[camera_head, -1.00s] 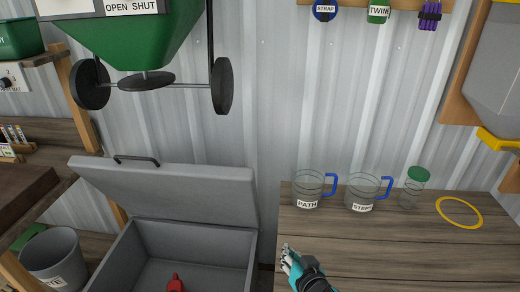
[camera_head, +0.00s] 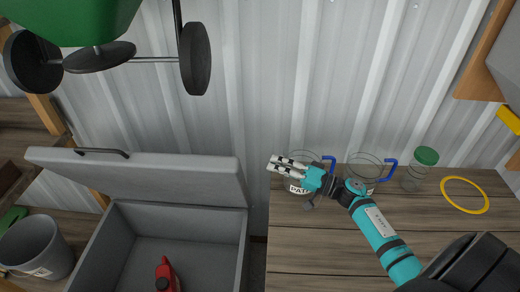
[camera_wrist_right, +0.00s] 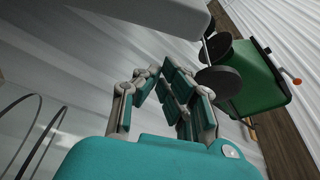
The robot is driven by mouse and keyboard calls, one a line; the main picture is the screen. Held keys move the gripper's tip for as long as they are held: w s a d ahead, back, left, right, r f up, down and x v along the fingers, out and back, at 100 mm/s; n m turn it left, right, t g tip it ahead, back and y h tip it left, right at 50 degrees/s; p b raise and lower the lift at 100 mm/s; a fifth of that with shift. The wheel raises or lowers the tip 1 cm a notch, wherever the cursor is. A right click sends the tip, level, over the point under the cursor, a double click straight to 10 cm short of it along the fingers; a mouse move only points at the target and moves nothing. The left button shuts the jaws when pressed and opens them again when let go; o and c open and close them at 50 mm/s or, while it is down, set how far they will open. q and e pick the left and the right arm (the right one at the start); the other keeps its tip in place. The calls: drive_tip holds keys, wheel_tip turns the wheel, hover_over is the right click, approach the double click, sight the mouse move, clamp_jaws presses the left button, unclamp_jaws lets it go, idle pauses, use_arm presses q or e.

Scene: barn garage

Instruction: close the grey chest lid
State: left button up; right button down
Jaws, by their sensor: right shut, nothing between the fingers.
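The grey chest (camera_head: 183,213) stands open at the lower left in the head view. Its grey lid (camera_head: 140,178) is raised and leans back, with a dark handle (camera_head: 101,151) on its far edge. My right gripper (camera_head: 273,166) is shut and empty, a little right of the lid's right end and apart from it in the picture. In the right wrist view my right gripper's fingers (camera_wrist_right: 161,78) point up toward a pale grey slab, probably the lid (camera_wrist_right: 160,12). My left gripper is not in view.
A red object (camera_head: 167,275) lies inside the chest. My right arm crosses in front of two labelled jugs, one at the right (camera_head: 362,168); a green-lidded jar (camera_head: 414,170) and yellow ring (camera_head: 464,195) share the wooden bench (camera_head: 330,255). A green wheeled hopper (camera_head: 70,18) hangs above the lid.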

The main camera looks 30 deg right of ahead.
sight(241, 170)
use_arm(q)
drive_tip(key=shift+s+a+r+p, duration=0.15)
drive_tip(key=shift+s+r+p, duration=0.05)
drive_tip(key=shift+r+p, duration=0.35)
use_arm(e)
drive_tip(key=x, duration=0.9)
drive_tip(key=shift+a+r, duration=0.15)
drive_tip(key=shift+a, duration=0.2)
drive_tip(key=shift+s, duration=0.1)
